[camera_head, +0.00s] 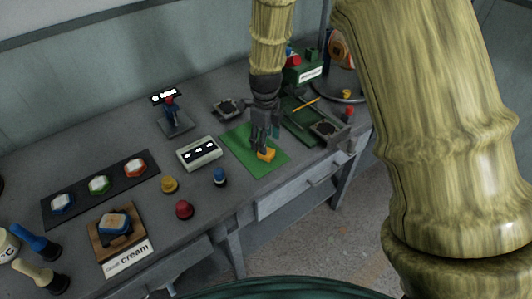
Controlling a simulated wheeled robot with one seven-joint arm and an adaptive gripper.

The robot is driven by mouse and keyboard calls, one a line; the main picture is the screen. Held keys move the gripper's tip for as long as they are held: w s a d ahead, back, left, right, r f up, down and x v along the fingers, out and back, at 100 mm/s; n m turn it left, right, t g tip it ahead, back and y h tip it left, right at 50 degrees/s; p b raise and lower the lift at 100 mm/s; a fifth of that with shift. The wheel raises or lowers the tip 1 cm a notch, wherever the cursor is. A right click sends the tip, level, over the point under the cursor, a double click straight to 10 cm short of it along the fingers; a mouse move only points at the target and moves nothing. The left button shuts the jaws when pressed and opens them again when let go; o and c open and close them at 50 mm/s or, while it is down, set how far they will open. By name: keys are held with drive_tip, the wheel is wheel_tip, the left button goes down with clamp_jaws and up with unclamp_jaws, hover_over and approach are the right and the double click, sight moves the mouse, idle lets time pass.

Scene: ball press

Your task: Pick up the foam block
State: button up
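A small orange-yellow block (266,155), which looks like the foam block, is on or just above the green mat (240,142), near its front right part. My gripper (263,148) points down over the mat, with its fingertips at the block's upper left side. The fingers partly hide the block. The view is too small to show whether they are closed on it or only beside it.
A white box with dark slots (199,153) stands left of the mat. A dark green tray (310,120) lies to the right, and a green machine (303,72) stands behind. Yellow (169,184), blue (219,177) and red (184,209) knobs stand front left.

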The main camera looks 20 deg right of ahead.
drive_tip(key=shift+s+d+f+p, duration=0.1)
drive_tip(key=shift+f+p, duration=0.2)
drive_tip(key=shift+f, duration=0.95)
drive_tip(key=shift+s+f+p, duration=0.1)
drive_tip(key=shift+f+p, duration=0.15)
drive_tip(key=shift+f, duration=0.95)
drive_tip(key=c, duration=0.9)
drive_tip(key=shift+r, duration=0.15)
drive_tip(key=shift+r+b, duration=0.5)
drive_tip(key=shift+r, duration=0.85)
drive_tip(key=shift+s+r, duration=0.15)
drive_tip(key=shift+r, duration=0.15)
drive_tip(key=s+b, duration=0.1)
drive_tip(key=s, duration=0.4)
drive_tip(key=s+d+r+b, duration=0.1)
drive_tip(key=s, duration=0.4)
drive_tip(key=s+d+b, duration=0.1)
drive_tip(key=s, duration=0.4)
drive_tip(key=shift+s+r, duration=0.25)
drive_tip(key=shift+s, duration=0.05)
drive_tip(key=shift+o, duration=0.2)
drive_tip(key=shift+a, duration=0.1)
